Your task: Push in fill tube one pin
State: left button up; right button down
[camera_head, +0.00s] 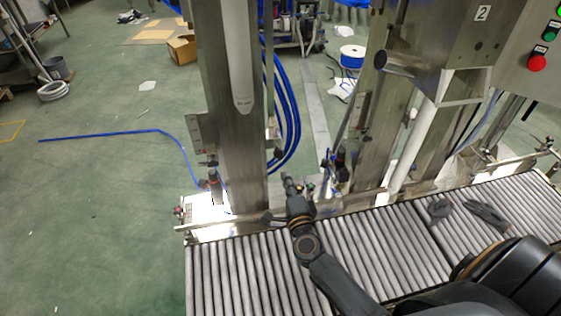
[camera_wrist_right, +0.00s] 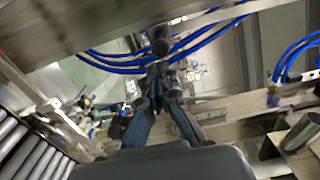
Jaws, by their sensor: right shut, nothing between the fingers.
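My right gripper (camera_head: 289,184) reaches over the roller conveyor toward the right side of the near steel column (camera_head: 232,130). It is shut and empty. In the right wrist view the closed fingertips (camera_wrist_right: 158,72) point at a dark, round-ended rod (camera_wrist_right: 160,42) just beyond them. I cannot tell whether they touch, or whether this rod is the pin of fill tube one. A pale tube (camera_head: 241,60) runs down the face of the near column. No pin can be made out clearly in the head view. My left gripper is not in view.
The roller conveyor (camera_head: 230,275) runs along the front, with dark gloves (camera_head: 487,215) lying on it at the right. A second station marked 2 (camera_head: 482,13) stands at the right. Blue hoses (camera_head: 290,100) hang behind the near column. Open green floor lies left.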

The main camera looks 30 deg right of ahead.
aim_at(280, 155)
jog(key=x, duration=0.6)
jog(key=shift+w+d, duration=0.1)
jog(key=shift+w, duration=0.1)
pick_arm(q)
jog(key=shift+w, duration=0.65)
pick_arm(e)
jog(key=shift+w, duration=0.2)
jog(key=shift+b+x, duration=0.35)
jog(key=shift+x, duration=0.9)
jog(key=shift+r, duration=0.1)
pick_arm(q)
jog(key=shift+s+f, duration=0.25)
pick_arm(e)
jog(key=shift+r, duration=0.1)
